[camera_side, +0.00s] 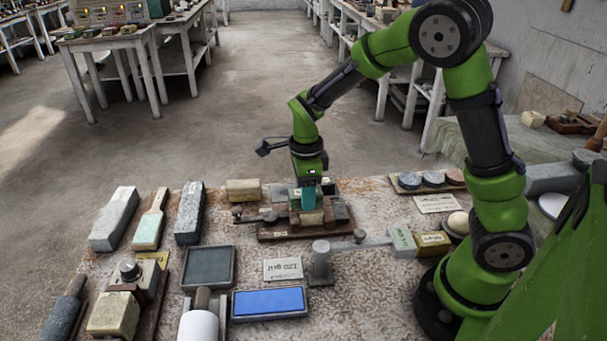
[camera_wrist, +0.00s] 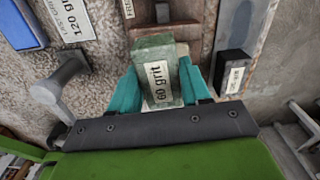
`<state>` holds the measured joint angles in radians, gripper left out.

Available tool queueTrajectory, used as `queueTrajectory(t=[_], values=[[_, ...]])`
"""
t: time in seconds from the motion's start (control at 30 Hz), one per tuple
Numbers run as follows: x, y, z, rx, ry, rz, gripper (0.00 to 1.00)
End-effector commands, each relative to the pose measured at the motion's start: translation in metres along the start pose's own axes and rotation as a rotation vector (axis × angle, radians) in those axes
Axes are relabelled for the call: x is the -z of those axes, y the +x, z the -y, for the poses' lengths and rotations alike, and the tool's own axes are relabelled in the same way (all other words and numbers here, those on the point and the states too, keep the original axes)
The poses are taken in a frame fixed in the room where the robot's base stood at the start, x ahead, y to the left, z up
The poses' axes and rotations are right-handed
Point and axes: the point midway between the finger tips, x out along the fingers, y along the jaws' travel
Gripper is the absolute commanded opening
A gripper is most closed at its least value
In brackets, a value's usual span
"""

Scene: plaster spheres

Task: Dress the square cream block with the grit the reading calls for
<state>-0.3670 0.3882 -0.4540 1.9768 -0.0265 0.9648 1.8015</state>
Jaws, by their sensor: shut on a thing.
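My gripper (camera_side: 309,193) is over a dark wooden board (camera_side: 275,235) at the back middle of the table. In the wrist view its teal fingers (camera_wrist: 160,88) are closed on both sides of a green block labelled "60 grit" (camera_wrist: 157,72). In the side view the fingers hide most of that block. A cream block (camera_side: 312,217) shows on the board just below the fingers; I cannot tell whether it touches the green block. Another cream block (camera_side: 113,315) sits in a dark fixture at the front left. A white card reading "120 grit" (camera_side: 283,269) lies in front of the board.
A grey tray (camera_side: 209,267) and a blue pad (camera_side: 268,302) lie in front. A metal stand (camera_side: 320,262) is near the board. A dark labelled block (camera_wrist: 237,70) stands right in the wrist view.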

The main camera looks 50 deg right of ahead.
Motion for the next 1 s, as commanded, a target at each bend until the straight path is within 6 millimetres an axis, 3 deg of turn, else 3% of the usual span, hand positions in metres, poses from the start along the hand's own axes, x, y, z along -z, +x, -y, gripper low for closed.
queueTrajectory(t=[1.0], values=[[-0.0004, 0.009, -0.0031, 0.0, -0.001, 0.0, 0.08]])
